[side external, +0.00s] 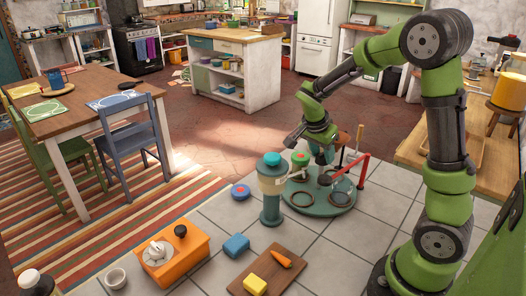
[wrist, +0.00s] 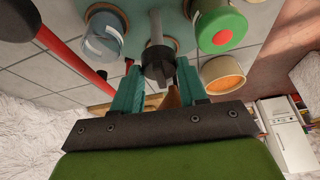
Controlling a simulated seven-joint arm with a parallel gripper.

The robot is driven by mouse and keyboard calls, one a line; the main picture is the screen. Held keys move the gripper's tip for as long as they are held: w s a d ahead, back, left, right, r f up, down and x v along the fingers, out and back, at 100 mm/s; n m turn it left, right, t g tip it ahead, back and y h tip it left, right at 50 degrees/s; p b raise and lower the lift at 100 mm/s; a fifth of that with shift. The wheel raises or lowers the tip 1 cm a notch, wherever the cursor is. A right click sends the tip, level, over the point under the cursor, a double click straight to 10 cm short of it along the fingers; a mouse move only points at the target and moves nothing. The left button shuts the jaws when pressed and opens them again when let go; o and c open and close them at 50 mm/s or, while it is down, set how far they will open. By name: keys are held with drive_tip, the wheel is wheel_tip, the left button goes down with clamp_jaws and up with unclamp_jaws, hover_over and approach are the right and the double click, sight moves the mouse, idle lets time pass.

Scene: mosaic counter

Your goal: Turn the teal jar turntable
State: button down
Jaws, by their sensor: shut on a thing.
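My gripper (side external: 322,153) is over the disc. In the wrist view its two teal fingers (wrist: 158,84) are shut on a dark upright knob (wrist: 157,58) at the turntable. A jar with a green and red lid (wrist: 220,25) and a clear blue-grey jar (wrist: 103,33) sit either side. The fingers hide the knob in the side view.
A teal-topped beige post (side external: 272,188) stands close left of the disc. A red bar (side external: 362,172) rises at its right. An orange box (side external: 175,252), a blue block (side external: 236,246) and a board (side external: 255,283) with a carrot (side external: 281,259) lie in front.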

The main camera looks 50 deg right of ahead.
drive_tip(key=shift+w+m+g+y, duration=0.15)
drive_tip(key=shift+m+g, duration=0.25)
drive_tip(key=shift+m, duration=0.6)
drive_tip(key=shift+s+m+g+y, duration=0.15)
drive_tip(key=shift+m+g, duration=0.25)
drive_tip(key=shift+m, duration=0.6)
drive_tip(key=shift+w+m+g+y, duration=0.15)
drive_tip(key=shift+m+g+y, duration=0.15)
drive_tip(key=shift+m, duration=0.75)
drive_tip(key=shift+w+m+g+y, duration=0.1)
drive_tip(key=shift+m+g+y, duration=0.15)
drive_tip(key=shift+m, duration=0.8)
drive_tip(key=shift+d+m+g+y, duration=0.1)
drive_tip(key=shift+m+g+y, duration=0.25)
drive_tip(key=shift+m, duration=0.75)
drive_tip(key=shift+m+g+y, duration=0.2)
drive_tip(key=shift+m+y, duration=0.1)
drive_tip(key=shift+m, duration=0.8)
drive_tip(key=shift+w+d+m+y, duration=0.1)
drive_tip(key=shift+m+y, duration=0.5)
drive_tip(key=shift+m, duration=1.5)
drive_tip(key=c, duration=0.7)
unclamp_jaws()
drive_tip(key=shift+d, duration=0.1)
drive_tip(key=shift+o, duration=0.2)
